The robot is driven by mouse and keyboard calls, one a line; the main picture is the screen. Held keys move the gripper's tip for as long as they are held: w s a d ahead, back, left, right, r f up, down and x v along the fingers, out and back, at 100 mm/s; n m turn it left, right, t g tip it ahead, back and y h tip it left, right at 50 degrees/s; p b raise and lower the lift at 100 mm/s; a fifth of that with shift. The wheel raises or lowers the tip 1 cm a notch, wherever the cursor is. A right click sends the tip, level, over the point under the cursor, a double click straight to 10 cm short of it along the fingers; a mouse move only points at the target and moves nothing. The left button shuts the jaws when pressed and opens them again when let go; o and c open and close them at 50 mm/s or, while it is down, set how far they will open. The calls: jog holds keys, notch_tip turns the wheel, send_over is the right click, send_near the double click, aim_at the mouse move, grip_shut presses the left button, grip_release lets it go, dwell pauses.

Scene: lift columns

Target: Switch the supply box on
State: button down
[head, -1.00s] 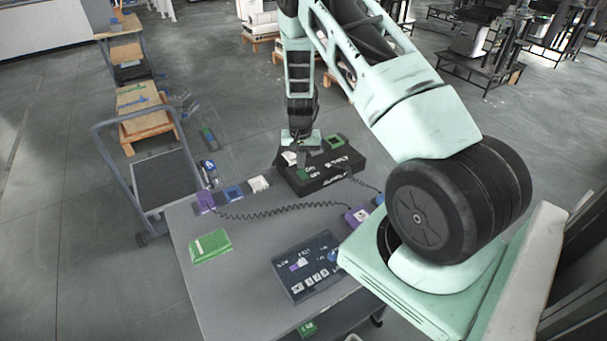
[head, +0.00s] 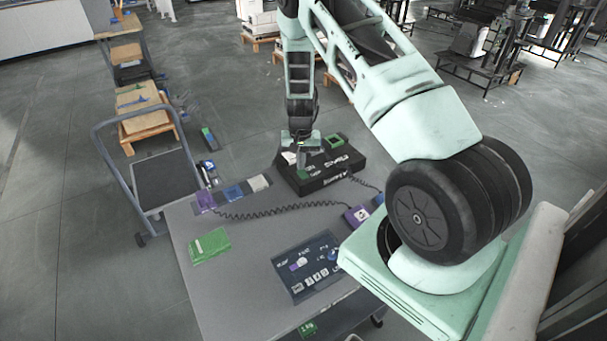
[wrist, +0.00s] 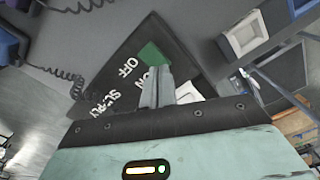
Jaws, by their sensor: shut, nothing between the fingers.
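The supply box (head: 345,172) is a black box with white lettering at the back of the grey table. In the wrist view its dark top (wrist: 118,72) shows the words OFF, ON and SUPPLY. A green block (wrist: 151,54) sits on it near the lettering, and a white part (wrist: 186,92) shows beside the fingers. My gripper (head: 301,163) points down over the left part of the box. In the wrist view its fingers (wrist: 157,80) are together and empty, close to the ON lettering, which they partly cover. I cannot tell whether they touch the box.
Coiled cables (head: 270,213) run across the table. A green box (head: 209,245), a dark panel with buttons (head: 308,266) and a purple box (head: 357,215) lie on the table (head: 215,300). Small purple, blue and white blocks line its back left edge. A cart (head: 163,183) stands to the left.

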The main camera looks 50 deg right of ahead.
jog(key=shift+f+b, duration=0.5)
jog(key=shift+f, duration=0.2)
jog(key=shift+r, duration=0.15)
jog(key=shift+r+p, duration=2.25)
jog(key=shift+r, duration=1.2)
